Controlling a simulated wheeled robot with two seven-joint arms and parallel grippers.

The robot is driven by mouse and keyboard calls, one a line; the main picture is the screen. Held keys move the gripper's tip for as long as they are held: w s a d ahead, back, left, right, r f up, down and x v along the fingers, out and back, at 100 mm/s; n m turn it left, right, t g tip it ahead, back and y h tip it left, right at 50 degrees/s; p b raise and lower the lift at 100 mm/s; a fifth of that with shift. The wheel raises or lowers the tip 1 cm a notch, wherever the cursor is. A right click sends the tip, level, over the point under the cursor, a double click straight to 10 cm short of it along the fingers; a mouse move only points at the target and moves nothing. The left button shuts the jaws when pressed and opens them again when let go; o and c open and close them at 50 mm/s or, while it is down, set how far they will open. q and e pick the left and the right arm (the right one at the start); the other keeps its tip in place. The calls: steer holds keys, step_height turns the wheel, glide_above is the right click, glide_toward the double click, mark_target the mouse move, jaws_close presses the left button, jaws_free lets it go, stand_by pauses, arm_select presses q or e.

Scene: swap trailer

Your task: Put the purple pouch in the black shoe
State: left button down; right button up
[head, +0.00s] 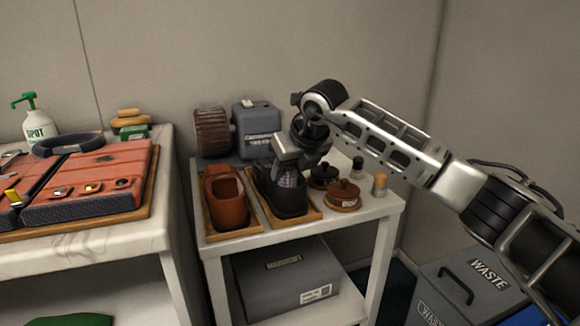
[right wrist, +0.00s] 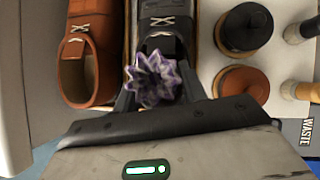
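The black shoe (head: 281,196) stands on a wooden tray on the small white table, and its laced front shows in the right wrist view (right wrist: 165,28). The purple pouch (head: 289,180) is at the shoe's opening, its lower part hidden. In the right wrist view the pouch (right wrist: 158,80) has a ruffled purple and white top and sits between my right gripper's two dark fingers, which appear to touch both its sides. My right gripper (head: 290,168) points down over the shoe and seems shut on the pouch. My left gripper is not in view.
A brown shoe (head: 227,200) stands on its own tray to the left. To the right are a black lidded pot (head: 323,176), a brown one (head: 343,195) and small brushes. A grey box and a brown roller stand behind. A waste bin (head: 463,287) is at the lower right.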

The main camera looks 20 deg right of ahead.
mark_target(292, 179)
steer(key=f, duration=0.3)
steer(key=shift+s+f+g, duration=0.1)
steer(key=shift+s+g, duration=0.25)
steer(key=shift+g, duration=0.05)
steer(key=shift+o, duration=0.2)
steer(key=r, duration=0.1)
steer(key=r+p, duration=0.1)
steer(key=r, duration=0.1)
steer(key=shift+s+d, duration=0.15)
steer(key=shift+s, duration=0.2)
steer(key=p+v, duration=0.1)
steer(key=v, duration=0.8)
steer(key=shift+s+r, duration=0.1)
steer(key=shift+r, duration=0.2)
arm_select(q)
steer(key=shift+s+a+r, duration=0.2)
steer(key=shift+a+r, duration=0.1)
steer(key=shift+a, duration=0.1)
